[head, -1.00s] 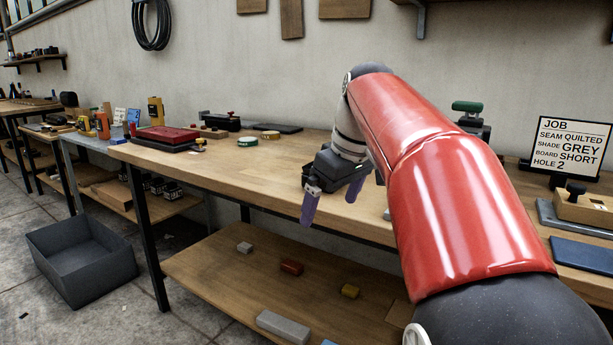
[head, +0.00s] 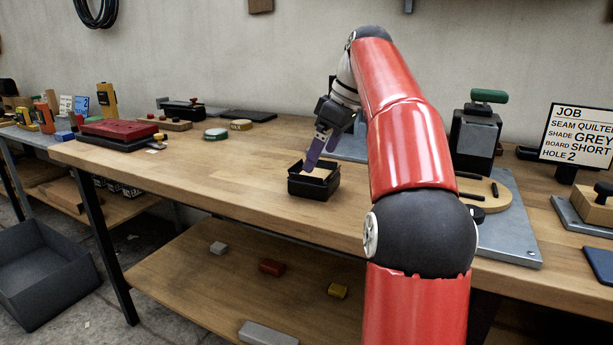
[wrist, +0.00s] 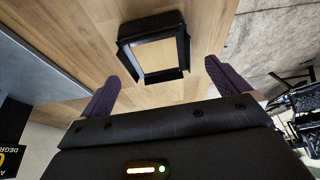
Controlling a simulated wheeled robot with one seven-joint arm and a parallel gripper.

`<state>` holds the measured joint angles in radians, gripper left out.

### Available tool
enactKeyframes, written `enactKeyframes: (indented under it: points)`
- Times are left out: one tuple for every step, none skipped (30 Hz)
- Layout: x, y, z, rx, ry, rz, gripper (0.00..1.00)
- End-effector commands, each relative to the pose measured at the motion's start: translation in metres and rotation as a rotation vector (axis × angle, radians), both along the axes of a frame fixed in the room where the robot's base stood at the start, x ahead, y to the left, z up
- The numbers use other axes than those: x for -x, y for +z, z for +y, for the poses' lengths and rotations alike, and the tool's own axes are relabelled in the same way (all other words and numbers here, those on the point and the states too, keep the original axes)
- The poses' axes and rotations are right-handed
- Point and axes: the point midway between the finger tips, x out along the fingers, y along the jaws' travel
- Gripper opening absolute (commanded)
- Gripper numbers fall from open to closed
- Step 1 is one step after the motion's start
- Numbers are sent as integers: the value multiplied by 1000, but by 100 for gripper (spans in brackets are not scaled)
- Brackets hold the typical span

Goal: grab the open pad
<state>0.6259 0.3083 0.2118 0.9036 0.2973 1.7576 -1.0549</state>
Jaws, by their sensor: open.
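A small black open-topped box with a tan inside (head: 314,187), which looks like the open pad, stands on the workbench near its front edge. It also shows in the wrist view as a dark square rim (wrist: 180,73) around a tan floor. My gripper (head: 322,158) is open and empty, with purple fingers pointing down just above the box in the head view. In the wrist view, the box lies between and a little beyond the fingertips (wrist: 168,58). I cannot tell whether a finger touches its rim.
A grey metal fixture with a green-handled press (head: 478,135) stands right of my arm, beside the job sign (head: 578,135). A red-topped case (head: 118,131) and small tins (head: 216,134) sit on the left. The bench between them and the box is clear.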

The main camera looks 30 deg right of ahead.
Motion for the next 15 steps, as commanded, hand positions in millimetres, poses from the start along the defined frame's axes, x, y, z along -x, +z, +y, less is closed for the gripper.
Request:
enactKeyframes:
  points:
    - [-1, -5, 2, 0, 0, 1, 100]
    - [-2, -8, 3, 0, 0, 1, 100]
    - [-3, -11, 3, 1, 0, 0, 100]
    - [-3, -13, 4, 1, 0, 1, 100]
    - [-4, -15, 4, 1, 0, 1, 100]
    - [-5, -18, 4, 1, 0, 1, 100]
    - [-6, -22, 4, 1, 0, 1, 100]
    - [-7, -26, 5, 0, -1, 1, 100]
    - [-9, -32, 5, 0, 0, 3, 100]
    - [-11, -37, 5, 0, -1, 2, 100]
    - [-13, -42, 5, 0, -1, 2, 100]
    - [-15, -47, 6, 1, -1, 3, 100]
    - [-16, -51, 7, 1, 0, 2, 100]
    - [-17, -55, 8, 1, 0, 2, 100]
    - [-18, -58, 9, 1, 0, 2, 100]
